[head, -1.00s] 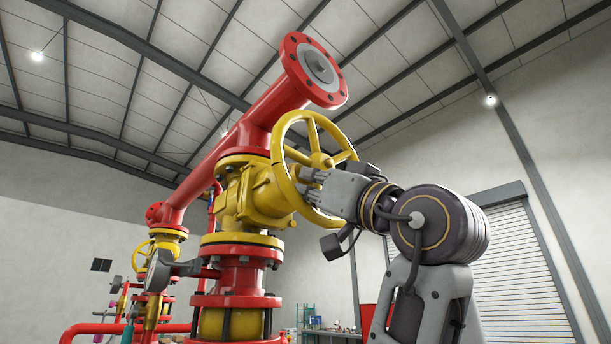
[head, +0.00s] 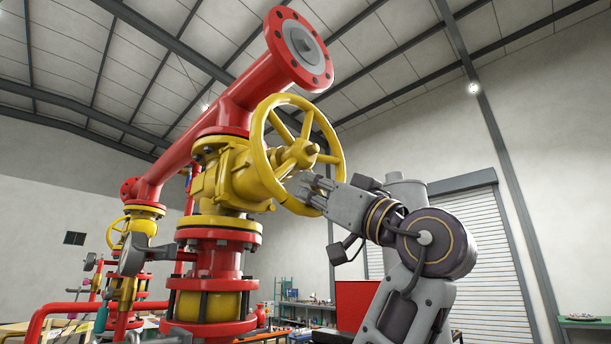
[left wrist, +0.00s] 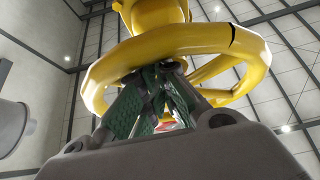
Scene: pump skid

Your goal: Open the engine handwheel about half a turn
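The large yellow handwheel (head: 259,165) stands on the yellow valve body (head: 222,182), facing right and toward me in the head view. Its spokes meet at a yellow hub. My left gripper (head: 306,187) is at the lower right part of its rim. The grey fingers reach across the rim toward the inside of the wheel. In the left wrist view the handwheel (left wrist: 112,80) fills the upper middle, and the green-padded fingers of my left gripper (left wrist: 163,72) overlap the near rim. Whether they close on the rim cannot be told. My right gripper is not in view.
A red pipe with a flange (head: 298,50) runs above the wheel. A smaller yellow handwheel (head: 118,232) and more piping stand at the lower left. A red cabinet (head: 358,302) and shutter door (head: 480,265) are behind my arm. Space right of the wheel looks open.

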